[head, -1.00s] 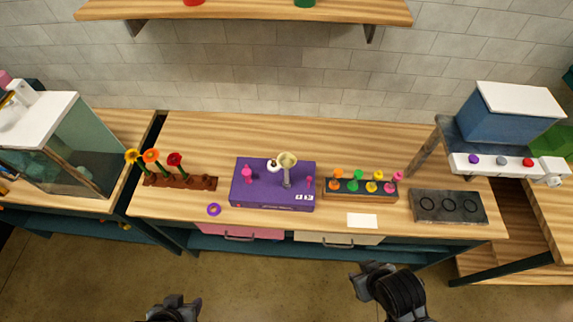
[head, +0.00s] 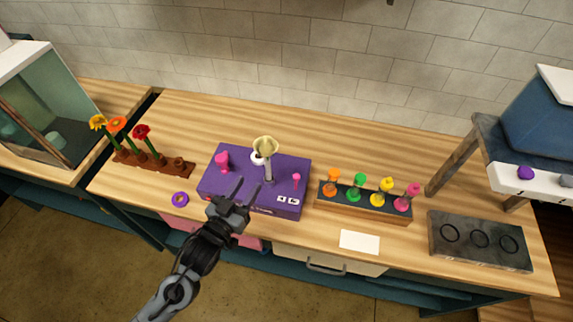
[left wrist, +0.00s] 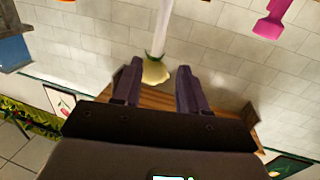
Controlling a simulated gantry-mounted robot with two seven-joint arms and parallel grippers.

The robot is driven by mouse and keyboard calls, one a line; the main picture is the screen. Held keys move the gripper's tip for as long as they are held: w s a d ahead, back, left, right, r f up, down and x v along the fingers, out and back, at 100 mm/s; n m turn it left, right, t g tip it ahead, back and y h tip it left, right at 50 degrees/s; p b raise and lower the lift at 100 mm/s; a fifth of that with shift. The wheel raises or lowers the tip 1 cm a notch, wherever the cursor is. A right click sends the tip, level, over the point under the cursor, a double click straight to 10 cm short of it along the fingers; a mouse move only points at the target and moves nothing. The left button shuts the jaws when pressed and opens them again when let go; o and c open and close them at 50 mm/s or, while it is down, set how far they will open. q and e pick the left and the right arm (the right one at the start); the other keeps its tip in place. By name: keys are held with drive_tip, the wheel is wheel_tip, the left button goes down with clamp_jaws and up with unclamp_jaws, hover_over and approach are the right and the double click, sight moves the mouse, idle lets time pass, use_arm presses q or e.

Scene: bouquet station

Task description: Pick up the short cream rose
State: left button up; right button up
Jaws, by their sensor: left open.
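What looks like the short cream rose (head: 265,146) stands upright on a pale post (head: 268,172) at the purple box (head: 218,193). In the left wrist view, the cream bloom (left wrist: 156,73) with its green sepals appears between my finger tips, with the white post above it in the picture. My left gripper (head: 245,186) is open and empty, over the front of the purple box. Its fingers point toward the rose; the exact gap cannot be told. My right gripper is not in view.
On the purple box are pink pieces (head: 222,162) and a white round item (head: 257,158) close to the post. A brown rack (head: 165,166) with flowers is left, beside a purple ring (head: 180,199). A rack (head: 364,206) of coloured pieces and a white card (head: 360,241) are right.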

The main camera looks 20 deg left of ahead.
sight(266, 162)
use_arm(q)
drive_tip(key=shift+w+d+f, duration=0.1)
drive_tip(key=shift+w+d, duration=0.25)
drive_tip(key=shift+w, duration=1.5)
drive_tip(key=shift+w+d+f, duration=0.1)
drive_tip(key=shift+w+d, duration=0.3)
drive_tip(key=shift+w, duration=1.45)
drive_tip(key=shift+w+d+f, duration=0.1)
drive_tip(key=shift+w+d, duration=0.25)
drive_tip(key=shift+w, duration=1.5)
clamp_jaws()
